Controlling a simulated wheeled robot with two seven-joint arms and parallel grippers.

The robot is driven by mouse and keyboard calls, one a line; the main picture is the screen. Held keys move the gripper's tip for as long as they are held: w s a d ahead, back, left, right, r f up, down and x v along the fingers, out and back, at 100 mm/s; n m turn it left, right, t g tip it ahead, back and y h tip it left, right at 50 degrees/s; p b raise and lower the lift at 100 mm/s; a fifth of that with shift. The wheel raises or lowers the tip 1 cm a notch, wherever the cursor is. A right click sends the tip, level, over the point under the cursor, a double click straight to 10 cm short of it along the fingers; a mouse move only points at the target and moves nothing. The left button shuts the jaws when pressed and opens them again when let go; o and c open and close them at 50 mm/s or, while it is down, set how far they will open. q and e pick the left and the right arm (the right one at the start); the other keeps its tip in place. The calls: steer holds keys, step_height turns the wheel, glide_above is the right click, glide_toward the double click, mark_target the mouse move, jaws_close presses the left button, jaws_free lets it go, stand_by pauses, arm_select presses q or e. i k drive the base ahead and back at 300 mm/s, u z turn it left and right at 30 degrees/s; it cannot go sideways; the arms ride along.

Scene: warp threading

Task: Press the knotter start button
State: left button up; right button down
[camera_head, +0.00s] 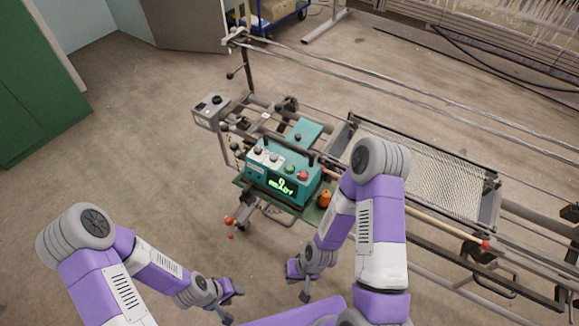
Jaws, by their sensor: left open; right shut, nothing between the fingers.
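The knotter (257,173) is a teal box on the machine frame, with a lit green display (281,185) on its front. Its top panel carries a green button (290,169), a red button (303,176) and several grey knobs. Which button is the start button is not labelled legibly. My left gripper (233,304) is open and empty, low over the floor in the picture, below and left of the knotter. My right gripper (298,285) is shut and empty, below the knotter in the picture and apart from it. My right forearm passes close to the knotter's right side.
An orange item (325,198) stands at the knotter's right corner. A grey control box (211,109) sits at the frame's left end. A warp sheet (430,178) and long rails stretch right. A green cabinet (35,85) stands far left. The floor left of the machine is clear.

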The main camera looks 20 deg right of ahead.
mark_target(288, 168)
steer(key=k, duration=1.3)
steer(key=u, duration=0.6)
steer(key=i, duration=1.2)
steer(key=z, duration=0.6)
steer(key=i, duration=0.55)
steer(key=z, duration=0.6)
